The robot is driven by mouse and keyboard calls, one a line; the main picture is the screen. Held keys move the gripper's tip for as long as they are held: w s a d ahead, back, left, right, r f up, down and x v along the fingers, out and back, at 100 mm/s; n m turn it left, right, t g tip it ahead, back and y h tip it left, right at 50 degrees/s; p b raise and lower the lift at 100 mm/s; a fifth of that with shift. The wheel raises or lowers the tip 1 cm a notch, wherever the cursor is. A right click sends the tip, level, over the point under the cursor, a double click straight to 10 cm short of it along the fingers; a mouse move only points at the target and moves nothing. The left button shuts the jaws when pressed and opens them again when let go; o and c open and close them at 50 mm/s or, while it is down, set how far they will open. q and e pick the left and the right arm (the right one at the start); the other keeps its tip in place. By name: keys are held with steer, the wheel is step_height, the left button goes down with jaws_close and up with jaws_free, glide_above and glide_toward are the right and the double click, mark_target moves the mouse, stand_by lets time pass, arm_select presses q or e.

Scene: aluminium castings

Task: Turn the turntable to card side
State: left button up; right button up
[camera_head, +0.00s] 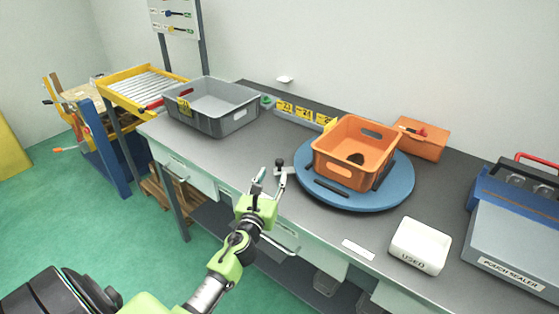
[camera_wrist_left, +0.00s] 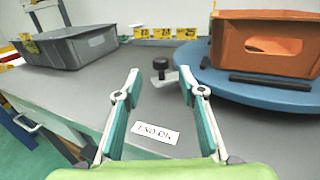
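The turntable (camera_head: 350,203) is a round blue disc on the grey bench; its left part shows in the left wrist view (camera_wrist_left: 217,86). An orange crate (camera_head: 340,171) with hand holes sits on it, between dark bars; the crate also shows in the left wrist view (camera_wrist_left: 262,62). A dark-knobbed stop (camera_wrist_left: 160,72) stands at the disc's left rim. My left gripper (camera_head: 271,178) is open and empty, left of the disc and apart from it; its spread fingers show in the left wrist view (camera_wrist_left: 161,80). My right gripper is not in view.
A grey crate (camera_head: 233,122) with a yellow card stands at the bench's left. Yellow numbered cards (camera_head: 303,113) line the back. An orange bin (camera_head: 420,140) is behind the disc. A white bin (camera_head: 419,245) and pouch sealer (camera_head: 512,235) stand right.

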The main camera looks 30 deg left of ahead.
mark_target(278, 164)
arm_select(q)
steer(key=x, duration=0.9)
steer(key=shift+d+f, duration=0.1)
steer(key=shift+s, duration=0.1)
jaws_close()
